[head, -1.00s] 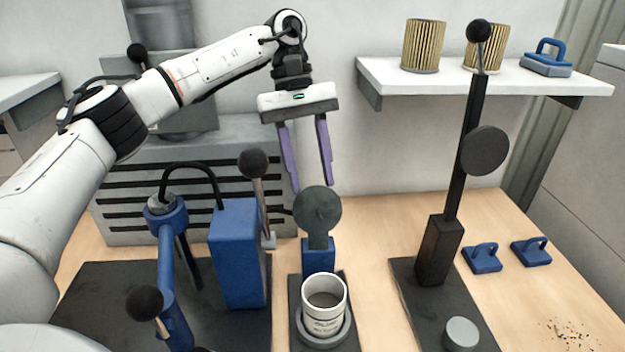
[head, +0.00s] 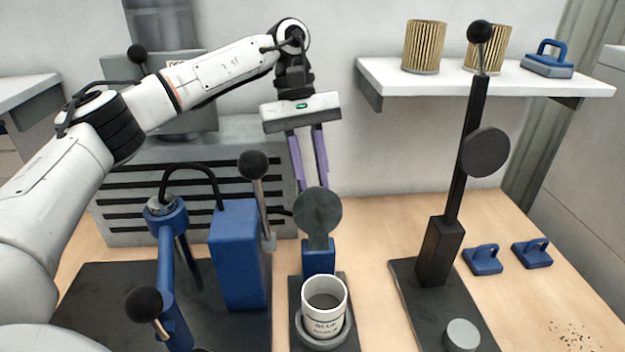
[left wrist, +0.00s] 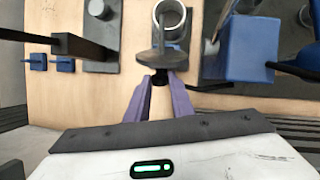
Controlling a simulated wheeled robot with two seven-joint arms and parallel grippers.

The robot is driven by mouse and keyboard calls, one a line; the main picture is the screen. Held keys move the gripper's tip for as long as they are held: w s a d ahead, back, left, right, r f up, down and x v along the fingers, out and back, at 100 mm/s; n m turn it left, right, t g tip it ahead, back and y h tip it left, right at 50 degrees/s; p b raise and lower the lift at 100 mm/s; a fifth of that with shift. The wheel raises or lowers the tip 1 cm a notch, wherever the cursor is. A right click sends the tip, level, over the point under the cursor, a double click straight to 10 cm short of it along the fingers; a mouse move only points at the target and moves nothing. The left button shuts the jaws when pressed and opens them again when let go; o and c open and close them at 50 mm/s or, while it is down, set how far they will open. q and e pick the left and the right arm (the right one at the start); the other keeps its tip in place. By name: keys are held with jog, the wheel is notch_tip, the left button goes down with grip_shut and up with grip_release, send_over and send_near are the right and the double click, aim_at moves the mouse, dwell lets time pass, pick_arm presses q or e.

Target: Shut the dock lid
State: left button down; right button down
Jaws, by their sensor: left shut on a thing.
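The dock lid (head: 317,211) is a dark grey round disc standing raised on a blue hinge block (head: 319,257). In front of it, a white printed cartridge cup (head: 324,295) stands upright and open in the round seat of the dock base (head: 294,318). My left gripper (head: 312,187) reaches down behind the lid, its purple fingertips partly hidden by it. In the left wrist view, the fingers (left wrist: 160,82) are closed on a small dark knob at the back of the lid (left wrist: 158,57). My right gripper is not in view.
A blue press (head: 238,255) with black-knobbed levers stands left of the dock. A tall black lever stand (head: 440,250) is to the right. Two blue handled blocks (head: 484,260) lie farther right. A wall shelf (head: 480,84) holds pleated filters (head: 424,47).

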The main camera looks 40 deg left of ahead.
aim_at(316, 193)
pick_arm(q)
jog(key=shift+s+d+r+t+y+b, duration=0.45)
jog(key=shift+s+d+t+y+b, duration=0.15)
jog(key=shift+s+t+b, duration=0.25)
jog(key=shift+s+d+r+y+b, duration=0.3)
jog(key=shift+s+d+r, duration=0.1)
jog(key=shift+s+d, duration=0.1)
jog(key=shift+s+d+r, duration=0.2)
jog(key=shift+s+d, duration=0.25)
jog(key=shift+s, duration=0.05)
jog(key=shift+s+d+r, duration=0.15)
jog(key=shift+s+d, duration=0.3)
jog(key=shift+s, duration=0.05)
jog(key=shift+s+d, duration=0.35)
jog(key=shift+s, duration=0.1)
